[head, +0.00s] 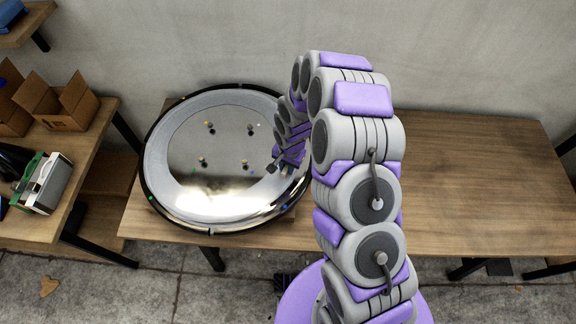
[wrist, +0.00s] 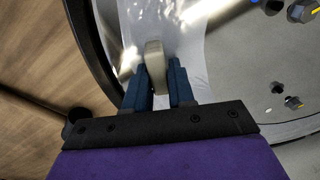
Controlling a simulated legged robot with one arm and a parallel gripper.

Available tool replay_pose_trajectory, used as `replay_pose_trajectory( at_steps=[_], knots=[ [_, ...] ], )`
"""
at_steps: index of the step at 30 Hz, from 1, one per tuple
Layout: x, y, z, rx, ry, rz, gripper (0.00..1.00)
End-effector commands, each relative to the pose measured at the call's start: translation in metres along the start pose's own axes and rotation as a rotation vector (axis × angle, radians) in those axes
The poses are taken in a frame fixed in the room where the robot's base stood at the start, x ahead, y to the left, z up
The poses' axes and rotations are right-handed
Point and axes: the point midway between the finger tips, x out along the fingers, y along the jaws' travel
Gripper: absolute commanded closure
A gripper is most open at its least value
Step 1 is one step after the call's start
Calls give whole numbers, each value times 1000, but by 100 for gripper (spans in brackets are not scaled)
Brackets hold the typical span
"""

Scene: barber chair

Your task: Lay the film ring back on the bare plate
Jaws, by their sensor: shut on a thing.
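The round plate (head: 222,150) lies on the wooden table, with a shiny grey middle and several small pegs. The pale, see-through film ring (head: 160,160) shows around the plate's middle, inside the dark rim. My gripper (head: 272,167) is low over the plate's right side. In the wrist view the blue fingers of my gripper (wrist: 160,85) are shut on a beige tab (wrist: 154,58) at the film ring (wrist: 196,65). The ring passes under the fingers. I cannot tell whether the ring touches the plate all round. My arm hides the plate's upper right edge.
The wooden table (head: 470,170) is clear to the right of my arm. A side bench (head: 60,165) at the left holds cardboard boxes (head: 62,103) and a green and white box (head: 45,182). The plate's dark raised rim (wrist: 88,45) runs close beside my gripper.

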Motion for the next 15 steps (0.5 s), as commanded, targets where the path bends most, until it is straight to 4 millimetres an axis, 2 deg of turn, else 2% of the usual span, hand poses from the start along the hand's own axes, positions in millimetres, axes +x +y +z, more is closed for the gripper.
replay_pose_trajectory(
  at_steps=[2,3,10,15],
  knots=[
    [-1,4,-2,4,-3,-4,100],
    [-1,6,-4,4,-4,-6,75],
    [-2,8,-4,4,-5,-8,53],
    [0,1,0,3,-1,0,51]
  ],
)
